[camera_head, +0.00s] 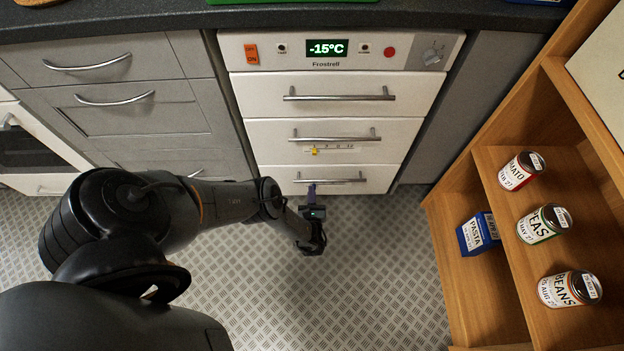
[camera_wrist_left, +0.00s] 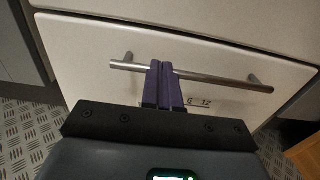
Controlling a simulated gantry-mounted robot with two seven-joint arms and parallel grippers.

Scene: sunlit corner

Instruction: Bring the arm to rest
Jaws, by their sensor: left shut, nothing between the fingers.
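My left arm (camera_head: 190,205) comes in from the left and reaches toward the white drawer unit. My right gripper is not in view.
The Frostrell freezer (camera_head: 340,95) has three closed drawers and a display reading -15°C. Grey cabinets (camera_head: 130,110) stand to its left. A wooden shelf (camera_head: 490,295) on the right holds several cans and a blue pasta box (camera_head: 478,234). The patterned floor (camera_head: 370,275) between is clear.

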